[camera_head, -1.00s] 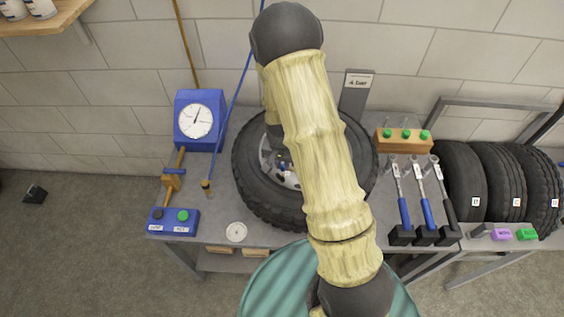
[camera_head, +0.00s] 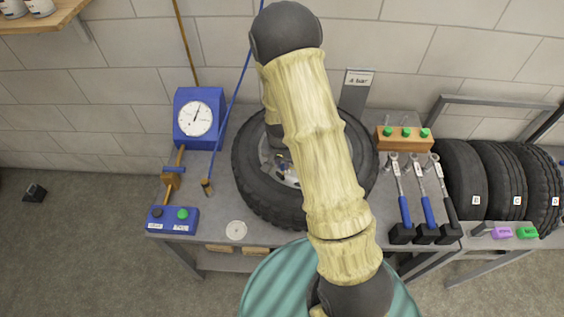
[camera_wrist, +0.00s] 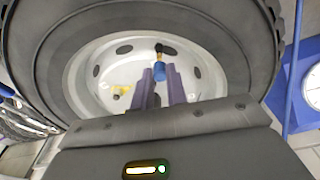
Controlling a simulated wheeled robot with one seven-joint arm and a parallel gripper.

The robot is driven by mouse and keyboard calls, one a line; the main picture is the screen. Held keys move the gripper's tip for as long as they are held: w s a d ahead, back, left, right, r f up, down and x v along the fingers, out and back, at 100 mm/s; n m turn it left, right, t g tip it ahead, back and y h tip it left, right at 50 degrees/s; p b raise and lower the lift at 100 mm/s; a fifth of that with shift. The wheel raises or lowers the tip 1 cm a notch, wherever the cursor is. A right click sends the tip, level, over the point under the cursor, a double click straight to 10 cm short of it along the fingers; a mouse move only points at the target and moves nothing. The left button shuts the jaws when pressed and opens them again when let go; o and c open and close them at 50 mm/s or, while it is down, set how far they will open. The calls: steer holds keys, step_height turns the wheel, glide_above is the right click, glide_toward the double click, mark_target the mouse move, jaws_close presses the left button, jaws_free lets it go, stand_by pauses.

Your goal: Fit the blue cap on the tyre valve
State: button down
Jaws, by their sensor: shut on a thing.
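The tyre (camera_head: 254,185) lies on the bench with its pale wheel rim (camera_wrist: 205,75) facing up, partly hidden by my arm in the head view. My gripper (camera_wrist: 160,77) is over the wheel disc, its two purple-grey fingers close together. The small blue cap (camera_wrist: 159,71) is at the fingertips, held between them. The tyre valve (camera_wrist: 161,52), a brass stem with a black base, shows just beyond the cap and roughly in line with it. I cannot tell whether the cap touches the stem. In the head view my gripper (camera_head: 281,157) is small and partly hidden.
A blue gauge box (camera_head: 199,118) and a blue button box (camera_head: 172,220) stand left of the tyre. A yellow piece (camera_wrist: 122,90) shows on the wheel disc.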

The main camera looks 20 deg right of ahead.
steer(key=shift+f+b, duration=0.85)
steer(key=shift+f, duration=0.45)
steer(key=c, duration=0.8)
jaws_free()
steer(key=shift+c, duration=0.2)
steer(key=shift+r, duration=0.1)
steer(key=shift+r+p, duration=3.15)
steer(key=shift+r, duration=0.8)
steer(key=shift+r, duration=0.25)
steer(key=s+r+n+t, duration=0.1)
steer(key=s+r+n, duration=0.4)
steer(key=s+r, duration=0.9)
step_height(320, 180, up, 4)
steer(key=shift+f+n+y, duration=0.15)
steer(key=shift+n+y, duration=0.15)
steer(key=shift+n, duration=0.1)
